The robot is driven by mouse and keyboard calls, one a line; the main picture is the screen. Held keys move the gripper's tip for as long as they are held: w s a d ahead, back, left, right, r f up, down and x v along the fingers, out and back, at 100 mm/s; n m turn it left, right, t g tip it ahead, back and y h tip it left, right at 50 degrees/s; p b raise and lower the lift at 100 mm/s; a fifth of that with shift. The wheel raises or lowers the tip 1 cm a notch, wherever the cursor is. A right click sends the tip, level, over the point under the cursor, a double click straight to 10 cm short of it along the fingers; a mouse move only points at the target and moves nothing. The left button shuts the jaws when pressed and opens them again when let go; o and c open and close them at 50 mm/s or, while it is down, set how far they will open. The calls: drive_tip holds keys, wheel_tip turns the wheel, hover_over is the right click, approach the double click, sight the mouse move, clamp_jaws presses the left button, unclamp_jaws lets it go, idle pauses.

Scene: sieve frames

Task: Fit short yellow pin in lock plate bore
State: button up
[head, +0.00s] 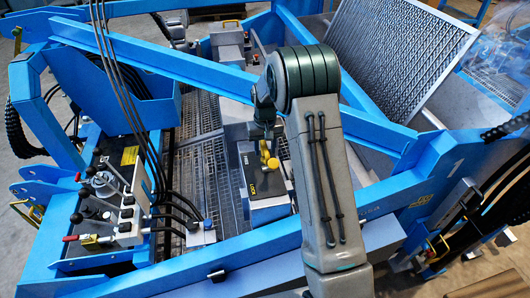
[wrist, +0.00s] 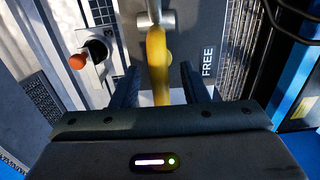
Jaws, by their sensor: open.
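A yellow pin part, seen as a curved yellow bar (wrist: 157,65), runs down the middle of the wrist view below a grey metal fitting (wrist: 155,19). It also shows as a small yellow piece (head: 270,158) in the head view. Behind it lies a dark grey plate marked FREE (wrist: 198,35), which seems to be the lock plate and shows in the head view (head: 250,172). My gripper (wrist: 160,82) is open, its dark fingers on either side of the yellow bar with gaps. The bar's lower end and any bore are hidden. My arm covers part of the head view.
Blue frame beams (head: 150,50) cross near my arm. A lever console (head: 112,205) with black hoses stands at the left. A slanted mesh screen (head: 390,55) rises at the back right. An orange-red knob (wrist: 77,61) is left of my gripper.

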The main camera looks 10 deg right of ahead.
wheel_tip(320, 180, up, 11)
drive_tip(key=shift+r, duration=0.15)
drive_tip(key=shift+r, duration=0.1)
idle(0.6)
drive_tip(key=s+r+t, duration=0.1)
drive_tip(key=s+r, duration=0.3)
drive_tip(key=s, duration=0.4)
drive_tip(key=s+r, duration=0.5)
drive_tip(key=s, duration=0.3)
drive_tip(key=s+f+t, duration=0.1)
drive_tip(key=s+f, duration=0.1)
drive_tip(key=s, duration=1.4)
drive_tip(key=shift+s+t, duration=0.2)
drive_tip(key=shift+t, duration=0.2)
